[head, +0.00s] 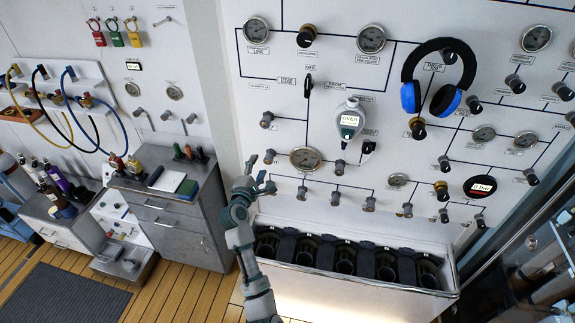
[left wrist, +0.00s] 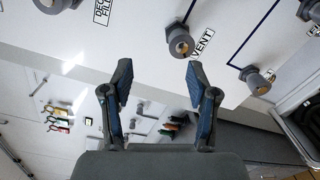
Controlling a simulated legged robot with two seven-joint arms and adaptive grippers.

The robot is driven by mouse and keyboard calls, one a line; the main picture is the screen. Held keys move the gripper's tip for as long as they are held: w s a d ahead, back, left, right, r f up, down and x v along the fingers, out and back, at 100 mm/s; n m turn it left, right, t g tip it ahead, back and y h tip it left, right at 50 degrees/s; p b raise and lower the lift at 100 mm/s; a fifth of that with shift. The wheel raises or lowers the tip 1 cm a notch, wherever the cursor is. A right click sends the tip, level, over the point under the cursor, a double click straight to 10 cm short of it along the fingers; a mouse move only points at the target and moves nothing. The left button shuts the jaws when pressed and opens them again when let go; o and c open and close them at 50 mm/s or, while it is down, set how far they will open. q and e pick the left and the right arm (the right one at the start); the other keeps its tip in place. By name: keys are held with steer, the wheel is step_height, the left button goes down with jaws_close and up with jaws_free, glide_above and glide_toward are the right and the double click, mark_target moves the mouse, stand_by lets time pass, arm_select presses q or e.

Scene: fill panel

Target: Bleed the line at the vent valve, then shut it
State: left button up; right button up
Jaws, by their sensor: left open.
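The vent valve (left wrist: 180,42) is a grey round knob on the white panel, with a VENT label beside it in the left wrist view. It stands ahead of my left gripper (left wrist: 158,88), between and beyond the two fingertips, with a gap to them. The fingers are spread and hold nothing. In the head view my left gripper (head: 257,169) is at the panel's lower left edge, close to the small knobs there. The vent label cannot be read in that view. How far the valve is turned cannot be told. My right gripper does not show.
Another grey knob (left wrist: 255,80) sits close to the vent valve. The panel carries gauges, such as a large one (head: 306,158), a handheld meter (head: 350,119) and hanging blue headphones (head: 438,76). A bin with black holders (head: 350,283) juts out below. A grey cabinet (head: 170,225) stands left.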

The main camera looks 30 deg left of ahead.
mark_target(267, 161)
arm_select(q)
steer(key=s+r+m+y+b, duration=0.1)
steer(key=s+r+m+b, duration=0.25)
steer(key=r+m, duration=0.5)
steer(key=s+d+f+m+b, duration=0.45)
steer(key=s+f+m, duration=0.25)
steer(key=f+m, duration=0.5)
steer(key=shift+m+h, duration=0.4)
steer(key=shift+m, duration=0.35)
steer(key=p+x, duration=0.1)
steer(key=x, duration=0.5)
steer(key=r+p+x, duration=0.1)
steer(key=p+x, duration=0.1)
steer(key=x, duration=0.4)
steer(key=p+x, duration=0.1)
steer(key=x, duration=0.4)
steer(key=shift+w+a+r+p, duration=0.15)
steer(key=shift+w+a+p, duration=0.15)
steer(key=shift+w+p, duration=0.05)
steer(key=shift+c, duration=0.2)
jaws_close()
